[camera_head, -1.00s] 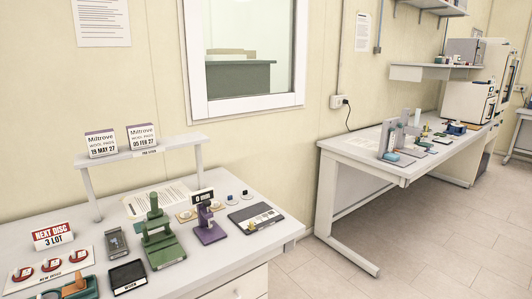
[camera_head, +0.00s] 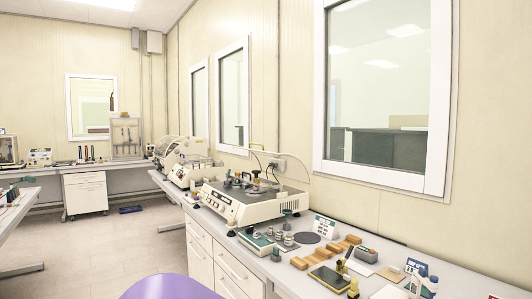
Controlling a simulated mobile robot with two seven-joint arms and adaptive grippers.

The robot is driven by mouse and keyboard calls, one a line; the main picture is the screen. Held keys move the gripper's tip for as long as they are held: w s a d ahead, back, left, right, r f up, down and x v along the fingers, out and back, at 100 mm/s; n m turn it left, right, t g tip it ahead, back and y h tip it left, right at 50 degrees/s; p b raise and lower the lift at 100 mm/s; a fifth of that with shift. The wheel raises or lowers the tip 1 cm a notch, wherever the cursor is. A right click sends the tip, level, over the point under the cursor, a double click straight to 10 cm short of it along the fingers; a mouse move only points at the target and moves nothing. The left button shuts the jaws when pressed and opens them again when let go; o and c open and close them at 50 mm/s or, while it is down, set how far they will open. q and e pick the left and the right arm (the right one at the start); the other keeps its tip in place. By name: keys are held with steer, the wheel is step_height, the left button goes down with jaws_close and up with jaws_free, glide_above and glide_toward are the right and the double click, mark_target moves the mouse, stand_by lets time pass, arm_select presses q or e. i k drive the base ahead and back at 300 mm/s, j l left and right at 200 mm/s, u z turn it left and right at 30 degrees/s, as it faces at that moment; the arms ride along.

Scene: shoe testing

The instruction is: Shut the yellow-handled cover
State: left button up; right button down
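A cream bench machine (camera_head: 240,203) with dials on its front and round stations on its top stands on the right-hand bench. A thin clear panel (camera_head: 290,168) rises at the back of this machine and looks like a raised transparent cover. Neither of my grippers is in view.
The right bench (camera_head: 450,272) also holds small weights, wooden blocks (camera_head: 338,247), a dark disc and bottles. More cream machines (camera_head: 185,160) stand farther back. A purple rounded surface (camera_head: 167,288) is at the bottom edge. Open floor (camera_head: 110,250) lies to the left.

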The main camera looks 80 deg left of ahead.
mark_target(268, 161)
steer(key=j+u, duration=0.2)
steer(key=u, duration=0.3)
steer(key=j+u, duration=0.15)
steer(key=u, duration=0.3)
steer(key=j+u, duration=0.2)
steer(key=u, duration=0.3)
steer(key=i+j+u, duration=0.8)
steer(key=i+j, duration=0.75)
steer(key=j+z, duration=0.1)
steer(key=z, duration=0.2)
steer(key=j+z, duration=0.15)
steer(key=z, duration=0.2)
steer(key=j+z, duration=0.4)
steer(key=k+j+z, duration=0.1)
steer(key=j+z, duration=0.3)
steer(key=j, duration=0.15)
